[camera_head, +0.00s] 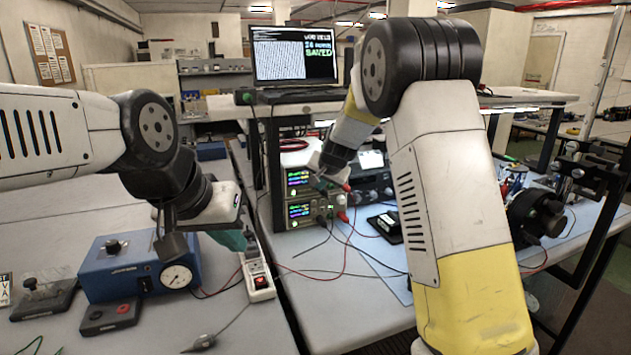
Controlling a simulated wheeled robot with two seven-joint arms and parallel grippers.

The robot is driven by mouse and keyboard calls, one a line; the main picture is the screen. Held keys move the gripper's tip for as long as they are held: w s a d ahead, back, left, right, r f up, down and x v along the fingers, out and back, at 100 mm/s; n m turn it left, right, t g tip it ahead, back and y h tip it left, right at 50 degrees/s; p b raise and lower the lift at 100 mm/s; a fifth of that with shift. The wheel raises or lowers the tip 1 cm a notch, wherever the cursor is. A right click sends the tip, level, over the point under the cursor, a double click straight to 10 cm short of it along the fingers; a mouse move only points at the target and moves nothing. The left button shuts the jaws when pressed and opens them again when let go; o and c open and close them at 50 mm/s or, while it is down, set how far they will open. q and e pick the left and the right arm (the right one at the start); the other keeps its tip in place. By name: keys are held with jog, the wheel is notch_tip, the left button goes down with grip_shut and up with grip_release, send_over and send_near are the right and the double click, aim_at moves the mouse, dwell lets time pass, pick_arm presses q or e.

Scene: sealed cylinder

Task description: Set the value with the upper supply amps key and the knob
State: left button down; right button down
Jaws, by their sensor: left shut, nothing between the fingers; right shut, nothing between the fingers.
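Two power supplies are stacked on the bench in the middle. The upper supply (298,178) has a lit display with coloured digits. The lower supply (299,212) also has a lit display. My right gripper (322,184) is shut and empty, in front of the right part of the upper supply's face. It hides the keys and the knob there, and I cannot tell whether it touches the panel. My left gripper (238,241) is shut and empty, over the left bench beside a white power strip (259,277), away from the supplies.
A blue box with a round gauge (140,268) stands on the left bench. Red and black leads (345,255) run from the supplies across the blue mat. A laptop (293,58) sits on the shelf above. My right arm covers much of the right side.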

jog(key=shift+w+a, duration=0.25)
jog(key=shift+w, duration=0.3)
dwell(1.7)
jog(key=shift+w+a, duration=0.15)
jog(key=shift+w, duration=0.2)
jog(key=shift+w+a, duration=0.15)
jog(key=shift+w, duration=0.2)
dwell(0.5)
jog(key=shift+s, duration=0.1)
jog(key=shift+s+d, duration=0.3)
jog(key=shift+s, duration=0.35)
jog(key=shift+s+d, duration=0.3)
jog(key=shift+s, duration=0.45)
jog(key=shift+s+d, duration=0.35)
jog(key=shift+s, duration=0.45)
jog(key=shift+s+d, duration=0.3)
jog(key=shift+s, duration=0.45)
